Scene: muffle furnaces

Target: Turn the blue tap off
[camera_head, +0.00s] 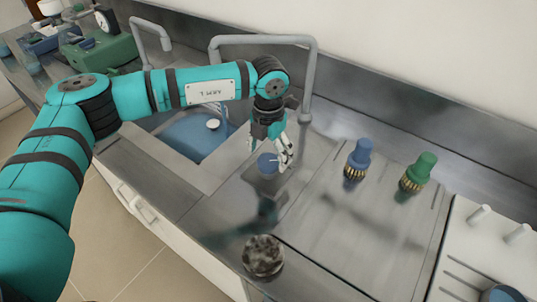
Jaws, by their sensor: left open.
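A blue-topped tap (358,160) with a brass-coloured ribbed base stands upright on the steel counter, right of my left gripper. Another blue knob-like piece (267,165) sits low on the counter beside the left gripper's fingers. I cannot tell whether the fingers touch it. My left gripper (284,155) points down, open, with pale fingers, in front of the foot of a grey gooseneck spout (307,95). Nothing shows between its fingers. My right gripper is not in view.
A green-topped tap (420,170) stands right of the blue-topped one. A sink with a blue basin (195,137) lies left of the gripper. A dark mottled round object (263,257) is at the front edge. A white rack (485,255) with pegs is at right.

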